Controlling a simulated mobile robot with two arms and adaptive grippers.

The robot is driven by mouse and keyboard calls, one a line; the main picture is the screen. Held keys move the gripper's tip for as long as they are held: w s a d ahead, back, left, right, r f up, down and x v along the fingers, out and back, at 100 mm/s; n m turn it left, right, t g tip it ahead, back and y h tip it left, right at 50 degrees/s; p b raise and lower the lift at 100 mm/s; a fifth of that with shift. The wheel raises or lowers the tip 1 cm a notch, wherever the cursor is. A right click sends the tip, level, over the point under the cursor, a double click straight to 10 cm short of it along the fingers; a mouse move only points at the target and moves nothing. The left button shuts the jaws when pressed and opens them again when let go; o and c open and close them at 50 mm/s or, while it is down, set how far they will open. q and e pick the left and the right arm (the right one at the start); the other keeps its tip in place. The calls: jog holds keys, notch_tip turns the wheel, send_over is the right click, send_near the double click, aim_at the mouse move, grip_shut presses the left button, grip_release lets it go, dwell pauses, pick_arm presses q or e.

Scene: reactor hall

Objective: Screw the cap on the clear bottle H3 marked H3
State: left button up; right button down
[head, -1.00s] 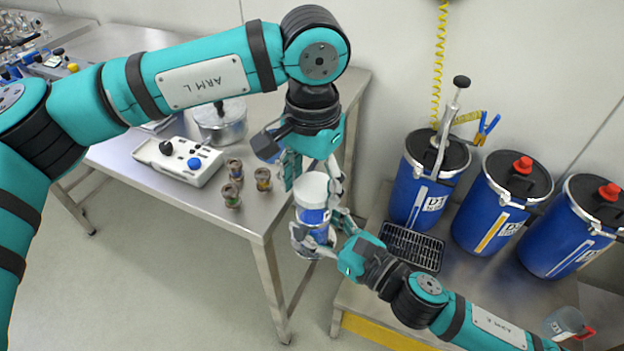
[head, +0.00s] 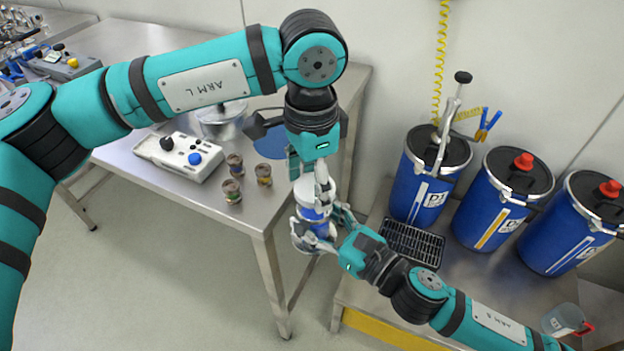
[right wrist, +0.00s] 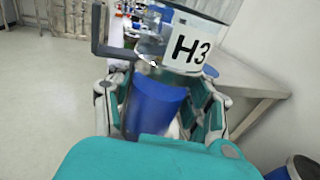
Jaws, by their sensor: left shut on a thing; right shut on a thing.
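The clear bottle H3 (head: 310,213) is held upright in the air beside the steel table's corner, with something blue in it. The right wrist view shows its white label marked H3 (right wrist: 190,48) and the blue lower part. My right gripper (head: 325,231) is shut around the bottle from the side. My left gripper (head: 314,186) points down from above and is shut on the white cap (head: 303,189) at the bottle's top. The fingers partly hide the cap, and I cannot tell how it sits on the thread.
The steel table (head: 235,212) holds several small jars (head: 232,190), a control box (head: 178,157) and a metal pot (head: 222,120). Blue drums (head: 420,190), a black rack (head: 412,245) and a clear jug (head: 563,320) stand on the right bench.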

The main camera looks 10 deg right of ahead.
pick_arm(q)
jog(key=shift+m, duration=0.3)
jog(key=o, duration=0.8)
jog(key=shift+r, duration=0.1)
jog(key=shift+r, duration=2.2)
jog(key=shift+c, duration=0.2)
